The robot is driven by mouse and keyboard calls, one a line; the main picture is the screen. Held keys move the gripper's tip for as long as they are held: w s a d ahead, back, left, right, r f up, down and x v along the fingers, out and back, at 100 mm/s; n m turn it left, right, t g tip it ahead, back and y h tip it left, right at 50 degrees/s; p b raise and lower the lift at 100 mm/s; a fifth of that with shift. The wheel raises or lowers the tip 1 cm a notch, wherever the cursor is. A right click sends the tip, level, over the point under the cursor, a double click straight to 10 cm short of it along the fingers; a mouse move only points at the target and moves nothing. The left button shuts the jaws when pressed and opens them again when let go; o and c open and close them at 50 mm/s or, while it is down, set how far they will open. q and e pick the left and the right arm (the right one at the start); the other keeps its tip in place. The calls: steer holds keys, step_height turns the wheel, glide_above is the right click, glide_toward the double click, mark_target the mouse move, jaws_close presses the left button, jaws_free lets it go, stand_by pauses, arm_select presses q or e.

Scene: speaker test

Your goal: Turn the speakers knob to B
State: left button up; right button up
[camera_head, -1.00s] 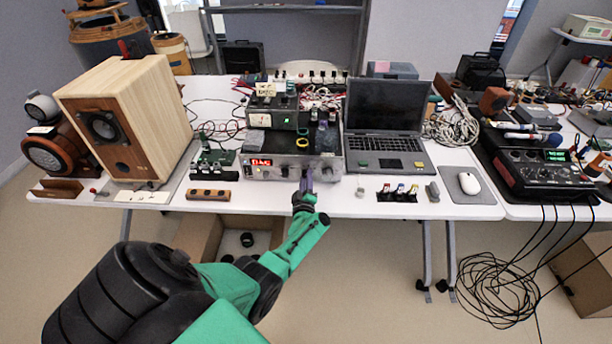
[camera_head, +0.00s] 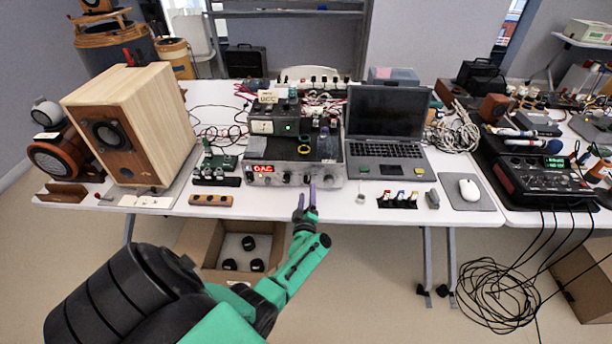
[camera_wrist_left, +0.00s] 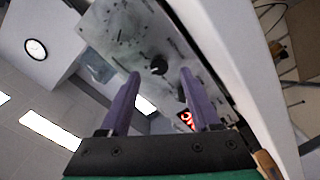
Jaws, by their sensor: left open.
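The silver front panel of an amplifier (camera_head: 270,180) with a red lit display and a row of knobs faces me at the table's front edge. My left gripper (camera_head: 306,194) is open and empty, its two purple fingers pointing at the right part of the panel. In the left wrist view the gripper (camera_wrist_left: 160,88) has its fingers apart, and a black knob (camera_wrist_left: 159,65) shows beyond and between them. The fingers appear clear of that knob. The panel lettering is too small to read. My right gripper does not show.
An open laptop (camera_head: 387,150) stands right of the amplifier, and a wooden speaker (camera_head: 150,130) stands on the left. A small wooden block with buttons (camera_head: 211,198) lies at the front edge. An open cardboard box (camera_head: 200,245) is under the table.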

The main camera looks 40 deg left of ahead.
arm_select(q)
steer(key=v, duration=1)
steer(key=shift+d+p, duration=0.15)
steer(key=shift+p, duration=0.25)
steer(key=shift+s, duration=0.1)
